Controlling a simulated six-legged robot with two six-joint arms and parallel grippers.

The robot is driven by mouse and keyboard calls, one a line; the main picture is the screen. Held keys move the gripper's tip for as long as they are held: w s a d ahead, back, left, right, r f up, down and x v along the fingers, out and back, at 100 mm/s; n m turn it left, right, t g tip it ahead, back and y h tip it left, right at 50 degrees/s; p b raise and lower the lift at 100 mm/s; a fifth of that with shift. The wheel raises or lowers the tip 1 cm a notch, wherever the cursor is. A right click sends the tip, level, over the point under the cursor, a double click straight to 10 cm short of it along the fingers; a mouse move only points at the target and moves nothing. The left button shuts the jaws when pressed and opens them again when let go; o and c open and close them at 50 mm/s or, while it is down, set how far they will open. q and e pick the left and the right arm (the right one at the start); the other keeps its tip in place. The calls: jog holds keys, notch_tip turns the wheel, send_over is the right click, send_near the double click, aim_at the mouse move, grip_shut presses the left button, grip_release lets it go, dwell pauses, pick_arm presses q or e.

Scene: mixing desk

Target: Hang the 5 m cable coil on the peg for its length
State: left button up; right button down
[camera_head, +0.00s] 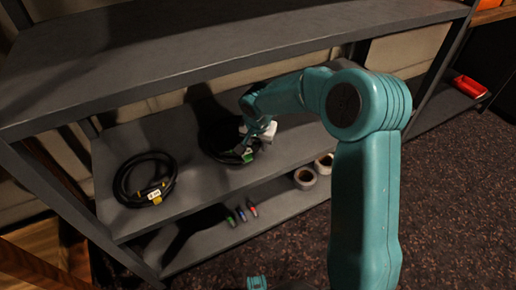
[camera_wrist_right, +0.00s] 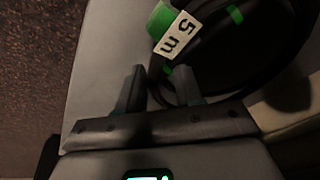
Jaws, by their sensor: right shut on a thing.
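The 5 m cable coil (camera_head: 214,138) is black with green bands and lies on the middle shelf (camera_head: 190,203). Its white "5 m" tag (camera_wrist_right: 173,35) reads clearly in the right wrist view, beside a green band. My right gripper (camera_head: 248,148) is at the coil's right edge, its fingers shut on the black cable. In the right wrist view the right gripper (camera_wrist_right: 158,92) has a strand of the coil between its fingers. The arm hides a little of the coil. No peg can be made out in either view. My left gripper is not clearly seen.
Another black coil (camera_head: 120,183) with a yellow tag lies to the left on the same shelf. The lower shelf holds two rolls (camera_head: 305,179) and several coloured connectors (camera_head: 241,214). The upper shelf (camera_head: 200,45) overhangs the coils. A red tray (camera_head: 470,87) is at far right.

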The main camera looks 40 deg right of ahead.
notch_tip(320, 180, down, 3)
jog(key=shift+r+b, duration=0.15)
jog(key=shift+b, duration=0.25)
jog(key=shift+r, duration=0.1)
jog(key=c, duration=0.7)
grip_release()
jog(key=shift+c, duration=0.2)
